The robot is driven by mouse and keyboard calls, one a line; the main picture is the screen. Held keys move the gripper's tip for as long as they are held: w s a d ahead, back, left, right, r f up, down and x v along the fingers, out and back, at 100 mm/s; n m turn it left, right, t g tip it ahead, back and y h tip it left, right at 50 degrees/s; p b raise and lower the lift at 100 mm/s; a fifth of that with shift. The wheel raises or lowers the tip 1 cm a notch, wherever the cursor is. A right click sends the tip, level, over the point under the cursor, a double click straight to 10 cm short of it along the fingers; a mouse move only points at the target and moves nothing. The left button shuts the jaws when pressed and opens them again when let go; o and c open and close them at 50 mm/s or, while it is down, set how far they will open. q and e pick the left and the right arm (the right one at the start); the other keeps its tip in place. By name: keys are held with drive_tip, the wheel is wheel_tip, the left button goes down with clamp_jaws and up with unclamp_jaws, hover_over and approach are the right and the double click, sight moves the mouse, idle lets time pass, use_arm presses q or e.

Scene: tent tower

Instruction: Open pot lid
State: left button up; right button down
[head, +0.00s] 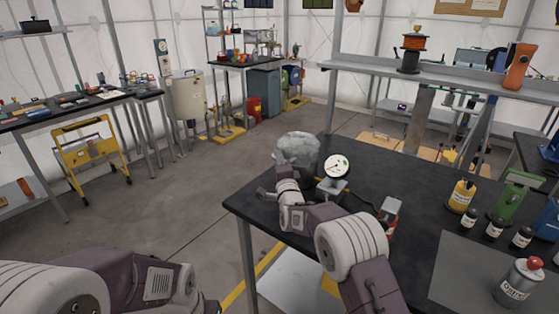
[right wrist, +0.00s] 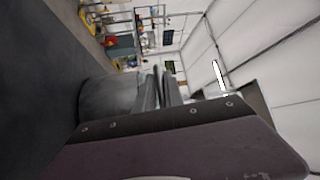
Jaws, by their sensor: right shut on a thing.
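The pot (head: 297,148), grey metal and rounded, stands near the far left corner of the black table. My right gripper (head: 289,172) is at the near side of the pot, and its fingertips are hidden in the head view. In the right wrist view the fingers (right wrist: 160,88) are close together at the top end of the grey pot (right wrist: 108,100), which appears on its side there. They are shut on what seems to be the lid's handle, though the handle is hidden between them. I cannot see a gap between lid and pot. My left gripper is out of view.
A pressure gauge (head: 336,167) stands right of the pot, close to my arm. A small red-and-grey device (head: 389,217), a yellow bottle (head: 461,197), dark bottles and a silver canister (head: 518,283) stand on the right. The table's left edge is near my right arm.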

drive_tip(key=shift+r, duration=0.25)
